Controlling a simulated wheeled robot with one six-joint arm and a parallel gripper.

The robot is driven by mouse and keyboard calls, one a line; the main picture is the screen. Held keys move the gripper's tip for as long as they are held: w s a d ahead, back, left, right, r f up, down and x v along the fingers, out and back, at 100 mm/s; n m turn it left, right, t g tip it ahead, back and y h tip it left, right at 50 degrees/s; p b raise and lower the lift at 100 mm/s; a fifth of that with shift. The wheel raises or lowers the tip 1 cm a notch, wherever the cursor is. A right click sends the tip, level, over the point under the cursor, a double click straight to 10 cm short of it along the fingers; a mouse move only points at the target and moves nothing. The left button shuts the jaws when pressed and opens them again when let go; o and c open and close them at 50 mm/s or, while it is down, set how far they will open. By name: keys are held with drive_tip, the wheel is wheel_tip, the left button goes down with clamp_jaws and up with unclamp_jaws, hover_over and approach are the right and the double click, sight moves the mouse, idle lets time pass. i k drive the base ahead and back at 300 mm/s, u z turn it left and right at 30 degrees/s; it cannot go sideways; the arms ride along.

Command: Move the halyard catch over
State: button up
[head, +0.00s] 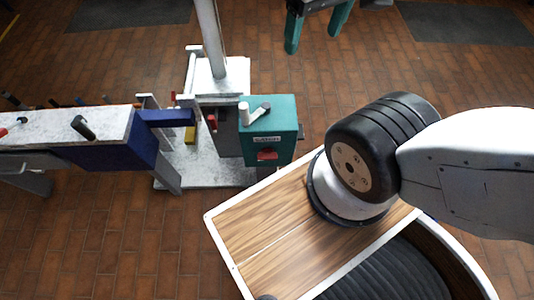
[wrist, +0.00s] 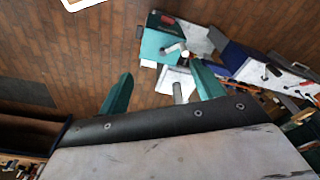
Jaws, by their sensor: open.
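A teal box (head: 280,140) is fixed by the foot of the mast (head: 211,40) in the head view. It has a small label that seems to read "catch". A lever with a pale upright grip (head: 245,113) and a dark arm sits on its top, and a red part (head: 267,155) is on its front. In the wrist view the teal box (wrist: 156,42) is beyond my fingers, with the pale grip (wrist: 174,48) at its edge. My gripper (head: 316,25) has teal fingers, spread and empty, apart from the box; the fingers also show in the wrist view (wrist: 163,88).
A bench with a pale top (head: 60,128) and blue end block (head: 130,140) stands left of the mast, with several small dark and coloured handles. The mast stands on a pale base plate (head: 215,172). Brick floor with dark mats (head: 465,22) lies open around.

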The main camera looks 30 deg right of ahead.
sight(266, 155)
drive_tip(key=u, duration=0.45)
drive_tip(key=k, duration=1.05)
drive_tip(key=z, duration=0.25)
